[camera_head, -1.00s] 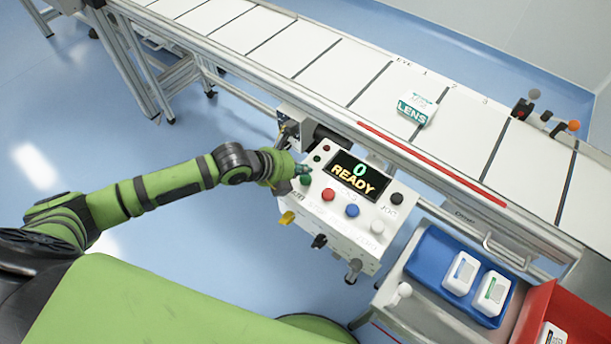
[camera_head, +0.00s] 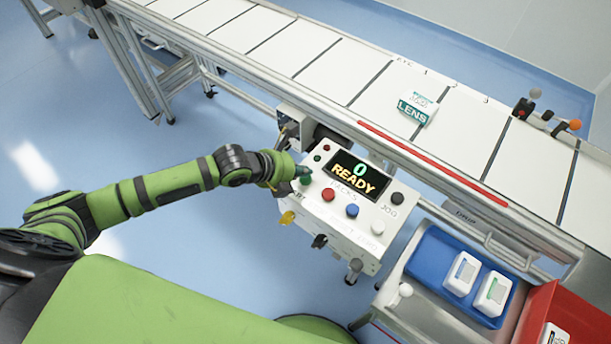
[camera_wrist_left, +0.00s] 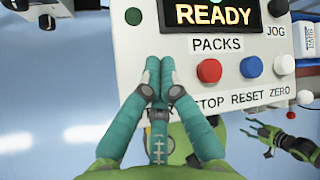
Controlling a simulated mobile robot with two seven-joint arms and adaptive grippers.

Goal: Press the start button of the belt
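The white control panel (camera_head: 345,195) has a display (camera_head: 354,173) reading 0 and READY. A green button (camera_head: 305,180) sits at its left, beside the red button (camera_head: 328,194) and blue button (camera_head: 352,210). My left gripper (camera_head: 300,172) is over the panel's left side by the green button. In the left wrist view, its teal fingers (camera_wrist_left: 159,62) are together and empty, left of the red button (camera_wrist_left: 209,70). They cover the START label in part and hide the button above it. I cannot tell whether they touch it. My right gripper (camera_wrist_left: 262,137) shows with fingers spread.
The belt (camera_head: 380,80) runs behind the panel and carries a LENS box (camera_head: 416,107). A blue tray (camera_head: 437,254) with white packs and a red tray (camera_head: 535,310) stand at the lower right. Knobs stick out below the panel.

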